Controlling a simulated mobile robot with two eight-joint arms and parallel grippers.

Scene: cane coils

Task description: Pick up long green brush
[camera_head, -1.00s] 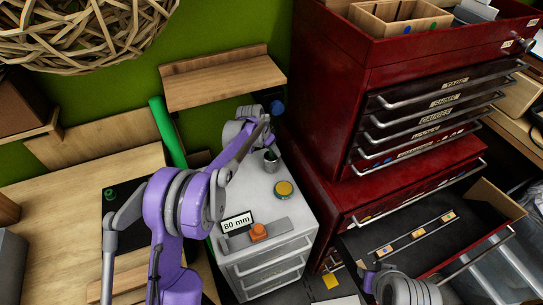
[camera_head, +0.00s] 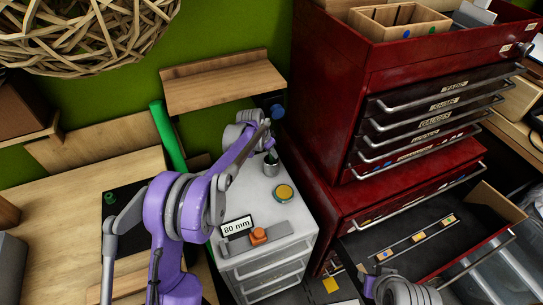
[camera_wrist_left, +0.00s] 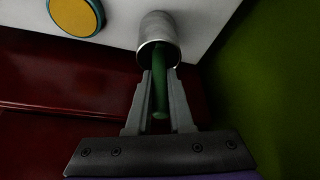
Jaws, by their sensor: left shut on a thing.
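The green brush (camera_wrist_left: 160,88) stands in a metal cup (camera_wrist_left: 158,38) in the left wrist view; its handle sticks out of the mouth and its lower end is hidden inside. My left gripper (camera_wrist_left: 160,75) is shut on the brush handle just outside the cup rim. In the head view the cup (camera_head: 271,168) stands at the back of a white drawer cabinet (camera_head: 262,203), with my left gripper (camera_head: 271,146) right above it. The brush is too small there to see clearly. Part of my right arm shows at the bottom right, but its gripper does not.
A yellow round tin (camera_head: 284,192), an "80 mm" sign (camera_head: 236,226) and an orange object (camera_head: 258,236) sit on the cabinet. A red tool chest (camera_head: 330,120) stands close on the right, with an open drawer (camera_head: 430,240). A wooden shelf (camera_head: 215,85) is on the green wall behind.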

